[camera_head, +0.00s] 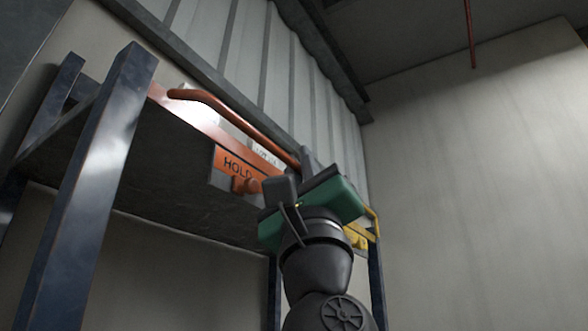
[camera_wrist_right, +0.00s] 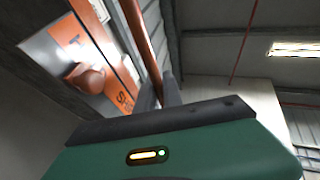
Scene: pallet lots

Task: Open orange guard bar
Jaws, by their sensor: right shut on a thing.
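The orange guard bar (camera_head: 240,122) runs in front of the raised shelf, from a bend at upper left down to my right gripper (camera_head: 299,168). My right gripper is shut on the bar near its right end. In the right wrist view the bar (camera_wrist_right: 139,38) comes down from the top edge to between the dark fingers (camera_wrist_right: 160,92). The fingers and the green gripper body hide the bar's far end. My left gripper is not in view.
An orange HOLD plate (camera_head: 238,164) with an orange knob (camera_head: 246,185) sits below the bar, left of my gripper. A dark blue rack post (camera_head: 105,190) stands at left. A yellow part (camera_head: 357,236) shows behind my gripper. The right side is open before a plain wall.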

